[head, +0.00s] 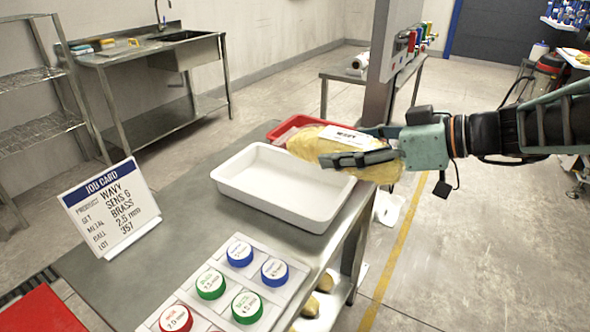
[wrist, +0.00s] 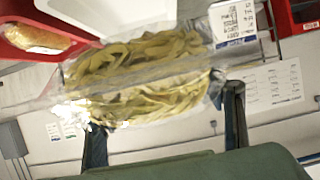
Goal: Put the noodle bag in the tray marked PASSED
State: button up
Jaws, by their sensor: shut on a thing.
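The noodle bag (head: 310,148) is a clear bag of yellow noodles with a white label reading WAVY. It also shows in the wrist view (wrist: 135,75), across the middle of the picture. My gripper (head: 350,145) is shut on the bag and holds it up at the right end of the steel table. A white tray (head: 228,188) sits empty on the table, in front of and left of the bag. A red tray (head: 287,127) lies behind it, partly hidden by the bag. I can read no PASSED mark on either tray.
A job card (head: 110,207) stands at the table's left. A white holder (head: 208,302) with several coloured-capped test pieces is at the front. A grey post (head: 388,65) rises behind the bag. In the wrist view, the red tray (wrist: 75,15) holds a brownish item (wrist: 35,38).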

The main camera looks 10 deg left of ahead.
jog(key=w+a+f, duration=0.1)
jog(key=a, duration=0.1)
jog(key=w+a+f, duration=0.1)
jog(key=w+a, duration=0.1)
jog(key=w+a+f, duration=0.1)
jog(key=w+a, duration=0.1)
jog(key=a, duration=0.1)
jog(key=shift+w+f, duration=0.2)
jog(key=shift+f, duration=0.2)
jog(key=w+a+f, duration=0.1)
jog(key=f, duration=0.1)
jog(key=w+a+f+b, duration=0.1)
jog(key=f, duration=0.2)
jog(key=w+a+f, duration=0.1)
jog(key=a+f, duration=0.1)
jog(key=f, duration=0.1)
jog(key=shift+w+f, duration=0.1)
jog(key=shift+f, duration=0.35)
jog(key=shift+f+b, duration=0.25)
jog(key=shift+b, duration=0.5)
jog(key=o, duration=1.8)
jog(key=shift+d, duration=0.1)
jog(key=shift+r, duration=0.1)
